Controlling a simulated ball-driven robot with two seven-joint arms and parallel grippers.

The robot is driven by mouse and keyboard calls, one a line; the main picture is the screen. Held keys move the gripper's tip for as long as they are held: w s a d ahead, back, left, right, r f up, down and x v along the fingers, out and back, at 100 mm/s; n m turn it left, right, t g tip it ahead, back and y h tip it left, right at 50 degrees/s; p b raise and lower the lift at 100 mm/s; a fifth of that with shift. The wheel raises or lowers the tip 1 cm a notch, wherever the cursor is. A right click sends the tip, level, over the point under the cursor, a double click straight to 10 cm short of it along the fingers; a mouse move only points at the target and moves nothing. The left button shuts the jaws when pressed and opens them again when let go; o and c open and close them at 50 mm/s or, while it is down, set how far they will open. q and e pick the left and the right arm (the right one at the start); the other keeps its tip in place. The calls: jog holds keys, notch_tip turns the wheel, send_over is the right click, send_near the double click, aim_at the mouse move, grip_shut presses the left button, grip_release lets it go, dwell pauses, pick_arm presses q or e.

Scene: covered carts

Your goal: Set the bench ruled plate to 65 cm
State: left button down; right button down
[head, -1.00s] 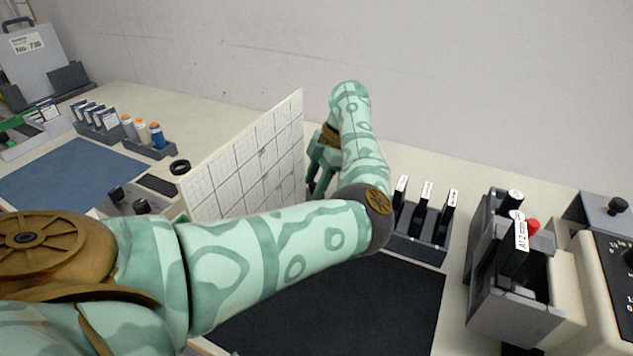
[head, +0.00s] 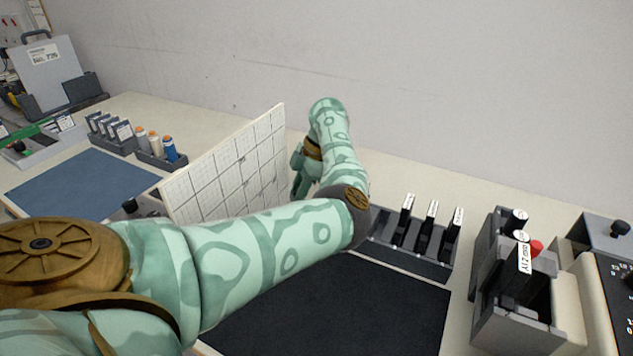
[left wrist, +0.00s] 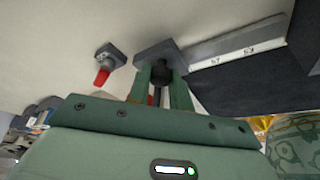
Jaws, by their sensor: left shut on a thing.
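The ruled plate (head: 225,170) is a white upright panel with a grid of thin dark lines, standing across the bench in the head view. My left gripper (head: 301,172) is just to its right, partly hidden by my own wrist and arm. In the left wrist view my left gripper (left wrist: 160,90) is shut on a black knob (left wrist: 161,70) on a grey block (left wrist: 160,51). A pale scale strip (left wrist: 235,43) runs beside the block, with figures that look like 57 and 53. A red-tipped lever (left wrist: 102,76) sits on a small grey mount to the left. My right gripper is out of view.
A blue mat (head: 80,182), a rack of bottles (head: 160,160) and card holders (head: 112,140) lie left of the plate. A black mat (head: 330,310), a slotted rack (head: 410,255) and a grey bin (head: 515,310) are on the right.

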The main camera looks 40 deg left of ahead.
pick_arm(q)
jog(key=shift+s+a, duration=0.25)
jog(key=shift+a, duration=0.6)
jog(key=c, duration=1.4)
grip_release()
jog(key=shift+o, duration=0.7)
jog(key=shift+a, duration=0.2)
jog(key=shift+w+d+r, duration=0.1)
jog(key=shift+d+r, duration=0.1)
jog(key=shift+r, duration=0.2)
jog(key=p+v, duration=0.3)
jog(key=v, duration=1.2)
jog(key=shift+r, duration=0.15)
jog(key=shift+w, duration=0.1)
